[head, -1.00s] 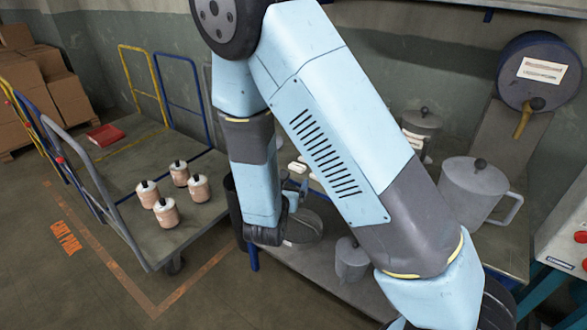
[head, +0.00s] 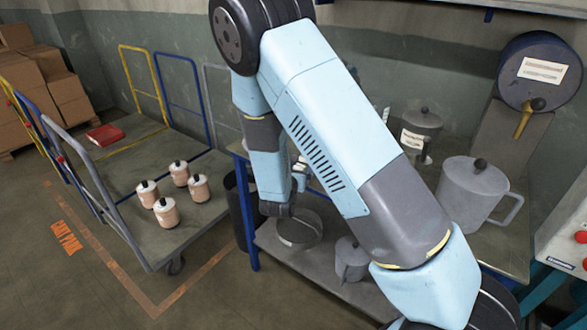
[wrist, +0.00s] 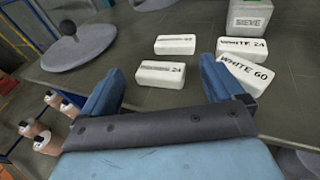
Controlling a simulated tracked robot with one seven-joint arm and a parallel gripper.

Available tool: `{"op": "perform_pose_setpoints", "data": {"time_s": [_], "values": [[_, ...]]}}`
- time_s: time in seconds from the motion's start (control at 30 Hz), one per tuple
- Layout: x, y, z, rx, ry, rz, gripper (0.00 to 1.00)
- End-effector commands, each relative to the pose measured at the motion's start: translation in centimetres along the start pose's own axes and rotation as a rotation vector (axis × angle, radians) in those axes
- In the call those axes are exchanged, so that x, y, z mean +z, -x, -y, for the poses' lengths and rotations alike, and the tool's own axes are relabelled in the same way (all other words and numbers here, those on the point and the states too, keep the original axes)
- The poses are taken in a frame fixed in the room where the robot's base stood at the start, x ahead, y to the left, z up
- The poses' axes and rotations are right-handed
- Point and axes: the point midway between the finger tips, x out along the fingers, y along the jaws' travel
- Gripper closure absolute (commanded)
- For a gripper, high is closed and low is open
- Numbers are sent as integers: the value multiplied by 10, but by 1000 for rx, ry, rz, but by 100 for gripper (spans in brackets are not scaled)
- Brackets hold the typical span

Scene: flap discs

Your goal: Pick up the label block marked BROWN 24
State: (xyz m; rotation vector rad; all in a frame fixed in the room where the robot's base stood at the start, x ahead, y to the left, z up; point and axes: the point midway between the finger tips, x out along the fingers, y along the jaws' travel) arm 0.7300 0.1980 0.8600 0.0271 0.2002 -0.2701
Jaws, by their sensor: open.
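In the wrist view a white label block (wrist: 161,73) lies on the dark bench top just past my fingertips. Its last characters read 24; the word before them is blurred, so it may be BROWN 24. Another white block (wrist: 175,44) with unreadable print lies behind it. A WHITE 24 block (wrist: 242,48) and a tilted WHITE 60 block (wrist: 245,72) lie to the right. My gripper (wrist: 161,67) is open and empty, its two blue fingers on either side of the nearest block's line, not touching it. In the head view my arm hides the blocks.
A grey SIEVE container (wrist: 250,14) stands behind the blocks. A round grey lid with a black knob (wrist: 78,46) lies to the left. In the head view a trolley (head: 140,240) with several jars stands left; a large grey jug (head: 470,195) stands right.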

Motion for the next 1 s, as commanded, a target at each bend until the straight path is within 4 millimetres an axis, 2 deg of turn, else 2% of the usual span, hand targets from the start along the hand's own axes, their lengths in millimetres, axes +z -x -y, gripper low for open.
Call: {"op": "perform_pose_setpoints", "data": {"time_s": [0.23,0.83,1.0], "values": [[0,-3,0,0,0,1,5],[0,-3,0,1,0,1,62],[0,-3,0,1,0,1,64]]}}
